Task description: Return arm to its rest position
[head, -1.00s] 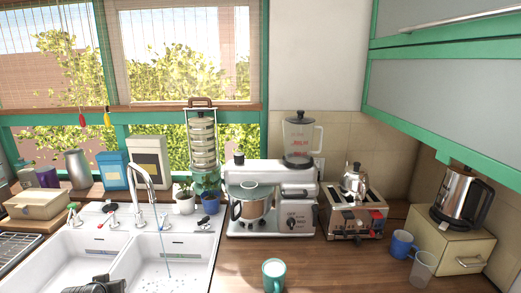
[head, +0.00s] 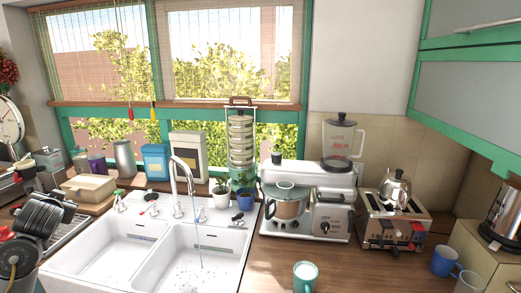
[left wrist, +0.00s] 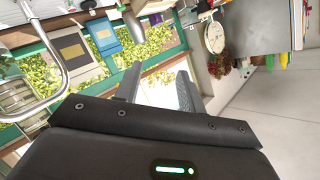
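My left gripper (left wrist: 159,70) shows in the left wrist view with its two dark fingers spread apart. Nothing is seen between them except the background. In the head view I cannot make out the left gripper's fingers; dark ribbed and round shapes at the left edge are too unclear to name. My right gripper is in neither view.
The white double sink (head: 150,262) has running water from its faucet (head: 183,168). A toaster (head: 393,218), a white appliance (head: 330,200) and a teal mug (head: 305,275) stand on the counter.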

